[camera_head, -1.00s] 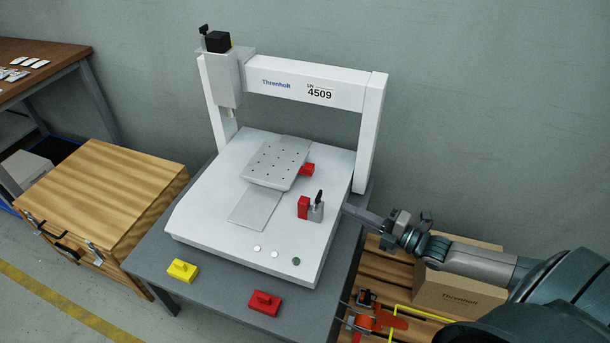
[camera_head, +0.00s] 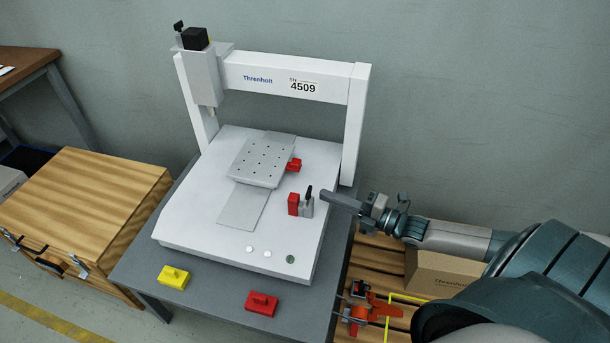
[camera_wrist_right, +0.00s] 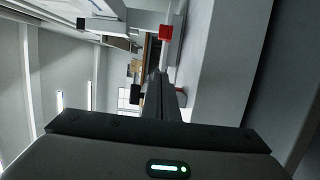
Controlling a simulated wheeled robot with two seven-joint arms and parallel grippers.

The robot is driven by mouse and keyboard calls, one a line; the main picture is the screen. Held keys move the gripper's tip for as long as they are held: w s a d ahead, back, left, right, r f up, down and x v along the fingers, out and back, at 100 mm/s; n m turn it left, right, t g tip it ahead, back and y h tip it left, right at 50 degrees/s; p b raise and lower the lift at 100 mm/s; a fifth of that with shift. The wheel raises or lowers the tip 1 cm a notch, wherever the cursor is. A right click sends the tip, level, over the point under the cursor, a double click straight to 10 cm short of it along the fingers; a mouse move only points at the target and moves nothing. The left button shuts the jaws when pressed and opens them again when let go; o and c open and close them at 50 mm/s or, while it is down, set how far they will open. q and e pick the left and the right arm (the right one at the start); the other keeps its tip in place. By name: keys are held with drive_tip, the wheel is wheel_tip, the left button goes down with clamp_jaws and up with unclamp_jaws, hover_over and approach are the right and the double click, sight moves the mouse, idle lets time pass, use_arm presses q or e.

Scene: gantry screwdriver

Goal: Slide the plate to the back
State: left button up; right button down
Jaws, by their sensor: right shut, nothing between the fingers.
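The plate (camera_head: 257,161) is a grey rectangle with a grid of small holes. It sits over a flat grey strip (camera_head: 243,207) on the white base (camera_head: 190,222) of the gantry machine. A red block (camera_head: 294,165) is at the plate's right edge. My right gripper (camera_head: 326,198) is shut and empty. It is just right of a red block with a black lever (camera_head: 307,200), apart from the plate. In the right wrist view the shut fingers (camera_wrist_right: 160,82) point away from the camera, with a red piece (camera_wrist_right: 165,33) beyond them. My left gripper is not in view.
The white gantry frame (camera_head: 356,120) rises around the back of the base. A yellow block (camera_head: 174,278) and a red block (camera_head: 262,303) lie on the grey table's front (camera_head: 210,300). A wooden cabinet (camera_head: 90,200) stands left. A cardboard box (camera_head: 430,272) stands right.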

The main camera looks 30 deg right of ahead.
drive_tip(key=b+x, duration=0.1)
drive_tip(key=x, duration=0.8)
drive_tip(key=shift+w+a+r, duration=0.1)
drive_tip(key=shift+w+a, duration=0.05)
drive_tip(key=shift+w, duration=0.15)
drive_tip(key=shift+w+d+b, duration=0.25)
drive_tip(key=shift+w+d, duration=0.15)
drive_tip(key=shift+d, duration=0.2)
drive_tip(key=shift+w+d+b, duration=0.2)
drive_tip(key=shift+w+d, duration=0.25)
drive_tip(key=shift+d, duration=0.15)
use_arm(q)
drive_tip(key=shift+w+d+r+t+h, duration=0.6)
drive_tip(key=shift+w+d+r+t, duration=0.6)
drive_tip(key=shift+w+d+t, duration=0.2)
use_arm(e)
drive_tip(key=shift+w+d, duration=0.3)
drive_tip(key=shift+d, duration=0.1)
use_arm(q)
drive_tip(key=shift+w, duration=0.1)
